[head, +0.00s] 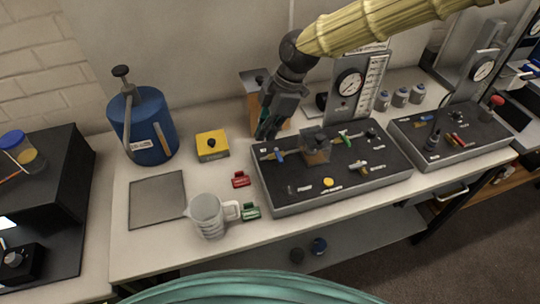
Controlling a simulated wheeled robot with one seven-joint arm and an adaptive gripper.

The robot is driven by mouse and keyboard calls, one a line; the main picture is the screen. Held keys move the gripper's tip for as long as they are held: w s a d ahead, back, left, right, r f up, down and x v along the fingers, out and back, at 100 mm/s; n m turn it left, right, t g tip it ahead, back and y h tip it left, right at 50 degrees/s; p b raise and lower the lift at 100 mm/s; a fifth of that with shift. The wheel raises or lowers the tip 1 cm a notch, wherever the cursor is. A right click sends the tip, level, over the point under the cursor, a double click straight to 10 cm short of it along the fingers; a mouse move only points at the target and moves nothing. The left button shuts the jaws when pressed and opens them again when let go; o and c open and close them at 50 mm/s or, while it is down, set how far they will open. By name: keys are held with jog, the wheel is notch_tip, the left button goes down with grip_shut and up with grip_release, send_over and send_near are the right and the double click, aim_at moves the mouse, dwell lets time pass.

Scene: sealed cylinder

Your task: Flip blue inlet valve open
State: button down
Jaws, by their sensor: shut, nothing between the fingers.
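A small blue valve handle (279,155) sits at the left end of the black-topped control panel (330,193), near its back edge; I take it as the blue inlet valve. It is too small to tell whether it is open or closed. My gripper (266,134) is shut and empty, pointing down just above and behind-left of the blue handle. I cannot tell whether the fingers touch the panel. A green valve handle (345,137) and another small valve (358,166) are to the right on the same panel.
A blue tank (143,130), yellow box (212,144), measuring jug (209,215), red tag (240,179) and green tag (251,211) are on the bench. A second panel (455,135) is at right.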

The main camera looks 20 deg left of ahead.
aim_at(278, 156)
jog(key=shift+d, duration=0.15)
jog(key=f+p, duration=0.1)
jog(key=f, duration=0.2)
jog(key=f+p, duration=0.2)
jog(key=f, duration=0.1)
jog(key=f+p, duration=0.2)
jog(key=f, duration=0.1)
jog(key=shift+s+a, duration=0.2)
jog(key=shift+a, duration=0.15)
jog(key=shift+w+d+f+p, duration=0.15)
jog(key=shift+w+d+p, duration=0.3)
jog(key=shift+d, duration=0.1)
jog(key=shift+d, duration=0.1)
